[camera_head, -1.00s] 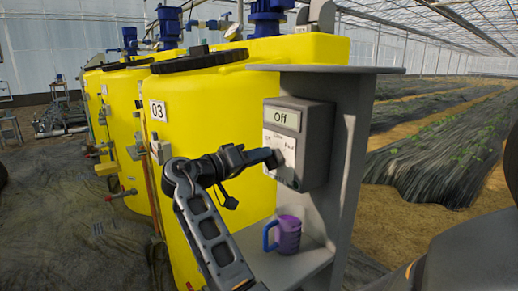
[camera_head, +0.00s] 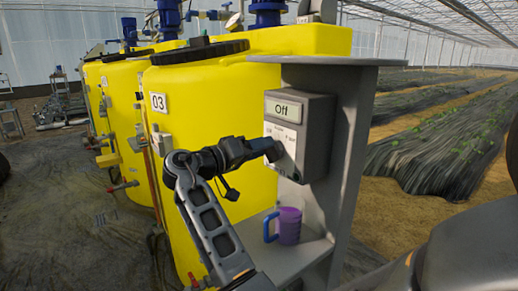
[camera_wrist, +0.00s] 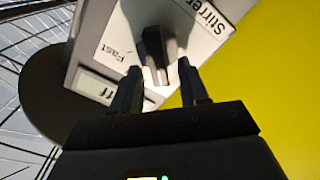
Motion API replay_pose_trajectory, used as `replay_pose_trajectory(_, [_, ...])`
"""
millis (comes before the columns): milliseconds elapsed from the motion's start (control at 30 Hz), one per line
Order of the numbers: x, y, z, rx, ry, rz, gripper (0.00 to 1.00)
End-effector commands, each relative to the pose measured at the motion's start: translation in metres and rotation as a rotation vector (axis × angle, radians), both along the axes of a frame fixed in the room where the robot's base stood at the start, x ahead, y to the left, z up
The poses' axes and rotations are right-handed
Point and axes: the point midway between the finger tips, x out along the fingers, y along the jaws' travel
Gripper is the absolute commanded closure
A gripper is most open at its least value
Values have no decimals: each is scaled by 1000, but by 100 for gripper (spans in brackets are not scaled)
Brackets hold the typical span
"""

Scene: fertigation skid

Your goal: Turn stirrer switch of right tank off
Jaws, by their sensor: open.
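The grey control box (camera_head: 316,140) is mounted on a grey stand beside the yellow tank (camera_head: 215,160) marked 03. Its display (camera_head: 287,109) reads "Off". In the wrist view the label (camera_wrist: 203,22) shows "Stirrer" and "Fast". The dark switch knob (camera_wrist: 154,48) stands out from the label. My gripper (camera_wrist: 158,70) is open in front of the box, its two fingertips on either side of the knob's near end. Whether they touch the knob cannot be told. In the head view my gripper (camera_head: 275,150) hides the knob.
A purple mug (camera_head: 288,226) stands on the stand's lower shelf, below my gripper. A grey top plate (camera_head: 330,60) juts out above the box. More yellow tanks stand to the left. Planted rows lie to the right.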

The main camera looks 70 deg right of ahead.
Motion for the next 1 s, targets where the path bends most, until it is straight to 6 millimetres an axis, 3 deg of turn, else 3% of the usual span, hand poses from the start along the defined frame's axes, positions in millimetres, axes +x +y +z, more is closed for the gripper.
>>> replay_pose_trajectory(233, [7,10,-1,0,0,3,56])
replay_pose_trajectory(633, [37,60,0,0,0,1,56])
replay_pose_trajectory(1000, [41,67,0,0,0,0,56])
